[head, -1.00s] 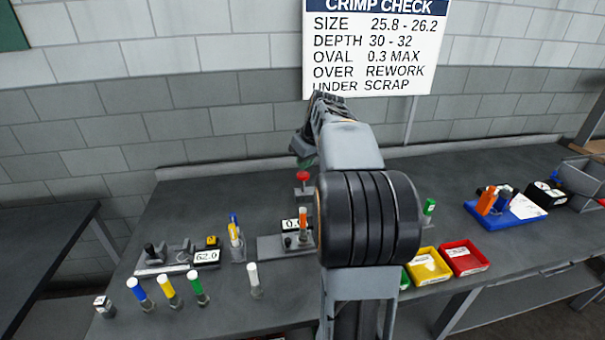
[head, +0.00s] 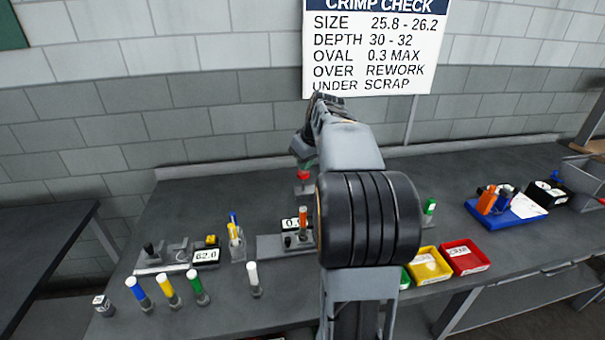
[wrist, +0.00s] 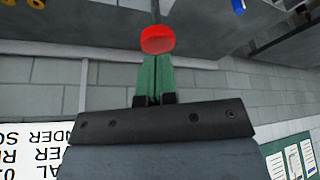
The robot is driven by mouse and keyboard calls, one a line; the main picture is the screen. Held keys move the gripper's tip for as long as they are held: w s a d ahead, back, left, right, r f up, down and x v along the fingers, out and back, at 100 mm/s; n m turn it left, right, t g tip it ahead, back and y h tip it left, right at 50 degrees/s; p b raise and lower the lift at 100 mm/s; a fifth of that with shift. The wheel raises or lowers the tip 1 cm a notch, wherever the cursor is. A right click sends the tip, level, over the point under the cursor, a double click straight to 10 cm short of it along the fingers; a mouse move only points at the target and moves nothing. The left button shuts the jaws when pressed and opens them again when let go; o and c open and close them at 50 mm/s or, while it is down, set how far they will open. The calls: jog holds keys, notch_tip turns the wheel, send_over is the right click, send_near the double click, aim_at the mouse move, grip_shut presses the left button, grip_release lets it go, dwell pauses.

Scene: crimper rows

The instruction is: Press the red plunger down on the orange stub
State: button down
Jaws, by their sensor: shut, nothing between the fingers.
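The red plunger (head: 304,175) has a round red head and stands at the back of the bench, left of my arm. In the wrist view the red head (wrist: 158,40) sits right at the tips of my green fingers. My gripper (wrist: 157,58) is shut and empty; it also shows just above the plunger in the head view (head: 306,164). Fingertips and head overlap in view, so I cannot tell whether they touch. An upright orange stub (head: 303,216) stands in front of the plunger, beside a small display. My arm hides the area to its right.
Left on the bench are a gauge with a display (head: 206,256), a holder of pens (head: 236,240) and several capped stubs. A yellow bin (head: 427,271), a red bin (head: 468,262) and a blue tray (head: 530,211) lie to the right. The back-left bench is clear.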

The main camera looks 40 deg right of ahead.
aim_at(304, 174)
jog(key=shift+f+b, duration=1.6)
jog(key=shift+f, duration=0.55)
jog(key=shift+r, duration=0.1)
notch_tip(304, 174, up, 9)
jog(key=p, duration=0.7)
jog(key=shift+p, duration=0.3)
